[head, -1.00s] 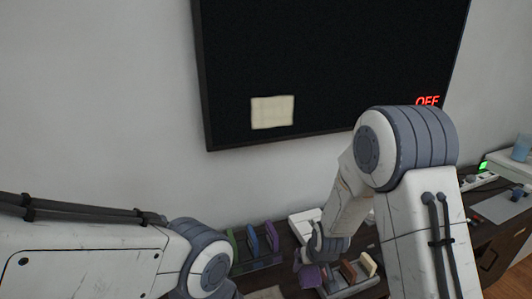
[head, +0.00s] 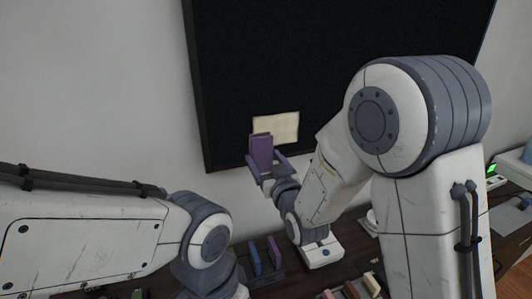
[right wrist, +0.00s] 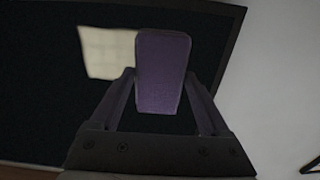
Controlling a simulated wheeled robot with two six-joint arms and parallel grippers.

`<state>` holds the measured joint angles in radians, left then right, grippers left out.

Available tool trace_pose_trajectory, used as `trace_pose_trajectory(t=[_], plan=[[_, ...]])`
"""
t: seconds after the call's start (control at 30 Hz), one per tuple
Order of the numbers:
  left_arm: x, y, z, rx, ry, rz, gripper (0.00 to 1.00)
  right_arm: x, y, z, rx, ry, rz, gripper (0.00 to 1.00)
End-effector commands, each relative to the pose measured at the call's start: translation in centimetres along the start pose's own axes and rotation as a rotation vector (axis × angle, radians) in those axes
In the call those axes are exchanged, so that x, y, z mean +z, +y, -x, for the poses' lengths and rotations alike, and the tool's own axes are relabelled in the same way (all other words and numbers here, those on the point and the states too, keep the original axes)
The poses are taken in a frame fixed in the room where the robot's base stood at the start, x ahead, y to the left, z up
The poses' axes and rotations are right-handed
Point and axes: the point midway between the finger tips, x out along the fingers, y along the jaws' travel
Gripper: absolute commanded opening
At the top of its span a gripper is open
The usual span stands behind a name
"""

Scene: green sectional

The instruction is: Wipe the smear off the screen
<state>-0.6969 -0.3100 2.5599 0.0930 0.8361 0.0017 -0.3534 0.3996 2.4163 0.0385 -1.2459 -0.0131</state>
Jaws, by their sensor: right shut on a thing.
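The dark screen (head: 290,60) hangs on the wall with a cream, roughly square smear (head: 276,127) on its lower left part. My right gripper (head: 266,163) is shut on a purple block (head: 262,150), held upright in front of the screen's lower left. In the head view the block overlaps the smear's lower left part. In the right wrist view the purple block (right wrist: 162,72) stands between the fingers, with the smear (right wrist: 108,52) just left of it and partly behind it. I cannot tell whether the block touches the screen. My left gripper is out of view.
Below, a dark desk holds a rack with a blue piece (head: 254,258) and a purple piece (head: 274,251), a second rack with brown and cream pieces (head: 371,284), and a white box (head: 321,252). My left forearm fills the lower left.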

Motion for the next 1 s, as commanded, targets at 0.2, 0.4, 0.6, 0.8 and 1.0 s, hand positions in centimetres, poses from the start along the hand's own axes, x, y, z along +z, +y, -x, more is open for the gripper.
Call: trace_pose_trajectory(t=[0.2, 0.4, 0.6, 0.8, 1.0], plan=[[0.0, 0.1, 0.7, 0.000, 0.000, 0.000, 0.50, -0.2, 0.5, -1.7, 0.007, 0.001, 0.000, 0.36], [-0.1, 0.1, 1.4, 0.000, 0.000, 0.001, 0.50, -0.1, 0.4, -3.8, 0.006, 0.000, 0.000, 0.36], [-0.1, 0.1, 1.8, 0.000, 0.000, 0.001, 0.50, 0.0, 0.3, -5.3, 0.004, -0.001, 0.000, 0.36], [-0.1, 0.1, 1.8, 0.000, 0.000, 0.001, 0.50, 0.0, 0.2, -5.8, 0.003, 0.000, 0.000, 0.36], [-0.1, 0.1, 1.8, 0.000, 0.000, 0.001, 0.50, 0.0, 0.2, -5.8, 0.002, 0.000, 0.000, 0.36]])
